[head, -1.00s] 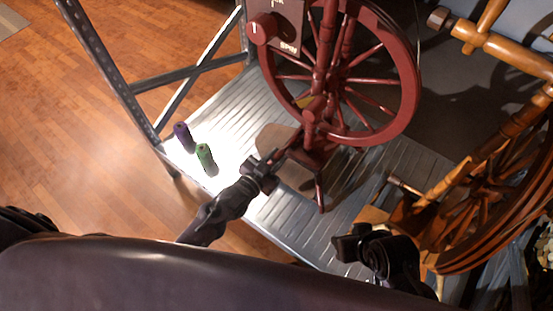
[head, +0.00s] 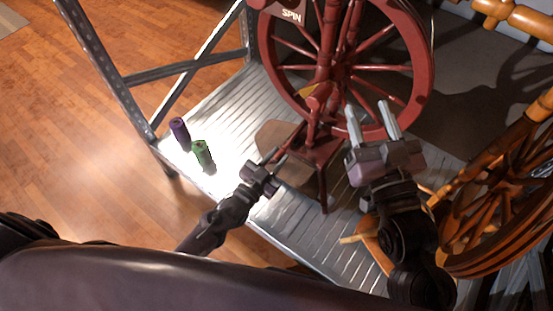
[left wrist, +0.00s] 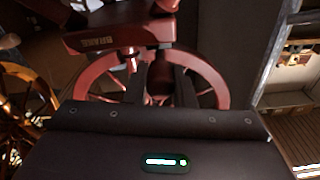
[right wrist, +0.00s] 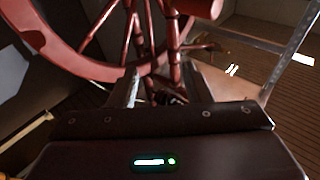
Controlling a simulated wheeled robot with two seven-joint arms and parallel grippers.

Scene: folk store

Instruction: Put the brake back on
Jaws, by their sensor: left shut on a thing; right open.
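The dark red spinning wheel (head: 418,85) stands on a ribbed metal platform. It also shows in the left wrist view (left wrist: 212,82) and the right wrist view (right wrist: 60,55). My left gripper (head: 276,156) is low at the wheel's front left, shut on a dark red part (left wrist: 160,82) of the spinning wheel; which part is unclear. My right gripper (head: 368,106) is open, raised in front of the wheel's lower right rim, its fingers apart.
A purple spool (head: 180,133) and a green spool (head: 203,155) stand at the platform's left edge. A metal frame post (head: 105,70) rises at left. A brown wooden wheel (head: 490,215) crowds the right. Bare metal platform (head: 300,235) lies in front of the red wheel.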

